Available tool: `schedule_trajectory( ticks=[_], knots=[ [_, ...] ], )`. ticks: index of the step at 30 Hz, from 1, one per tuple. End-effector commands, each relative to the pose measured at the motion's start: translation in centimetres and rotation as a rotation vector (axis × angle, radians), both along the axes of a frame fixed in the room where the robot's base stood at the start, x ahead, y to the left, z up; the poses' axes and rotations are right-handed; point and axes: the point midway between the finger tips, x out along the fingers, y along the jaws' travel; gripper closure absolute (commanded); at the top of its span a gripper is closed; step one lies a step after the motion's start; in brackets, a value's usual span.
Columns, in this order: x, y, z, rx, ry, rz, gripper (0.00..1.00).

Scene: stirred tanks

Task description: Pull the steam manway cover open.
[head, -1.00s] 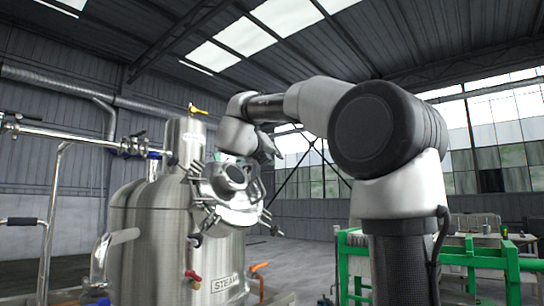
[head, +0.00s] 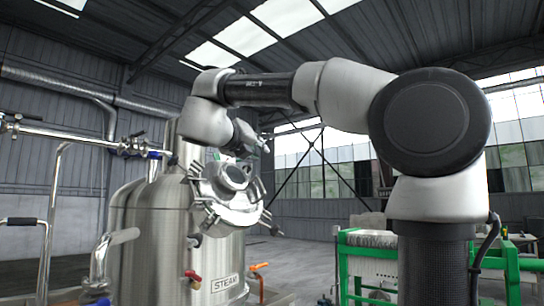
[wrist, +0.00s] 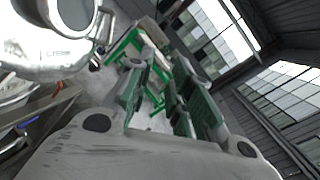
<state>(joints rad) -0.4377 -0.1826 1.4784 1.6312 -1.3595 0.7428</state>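The steam tank (head: 165,240) is a brushed metal vessel labelled STEAM, left of centre in the head view. Its round manway cover (head: 215,196) faces front right, with several clamp bolts round its rim. My gripper (head: 262,147) is just above and to the right of the cover, with part of the wrist in front of the tank's top. In the wrist view my gripper (wrist: 158,70) has its two fingers apart, with only background between them. A shiny metal part, likely the manway, fills the upper left there, beside the fingers and apart from them.
A green frame (head: 460,258) stands at the right in the head view and behind the fingers in the wrist view. Pipes with valves (head: 75,133) run to the tank from the left. Open floor lies between tank and frame.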

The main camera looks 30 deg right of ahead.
Motion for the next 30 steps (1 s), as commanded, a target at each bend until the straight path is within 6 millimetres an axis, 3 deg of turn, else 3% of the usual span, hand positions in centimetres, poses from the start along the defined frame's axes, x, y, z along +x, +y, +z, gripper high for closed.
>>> schedule_trajectory(
  ticks=[7,11,14,18,20,24,27,30],
  knots=[
    [0.0,-0.2,0.0,0.000,0.000,-0.004,0.79],
    [-0.1,-3.2,-0.3,-0.003,0.006,-0.075,0.79],
    [-0.3,-8.6,-1.2,-0.010,0.029,-0.204,0.79],
    [-0.5,-18.5,-2.7,-0.040,0.066,-0.375,0.79],
    [0.6,-22.6,-3.2,-0.060,0.059,-0.371,0.79],
    [4.6,-30.9,-4.3,-0.078,-0.007,-0.205,0.79],
    [7.8,-33.6,-5.4,-0.050,-0.061,-0.009,0.79],
    [11.0,-33.3,-6.7,0.015,-0.109,0.224,0.79]
  ],
)
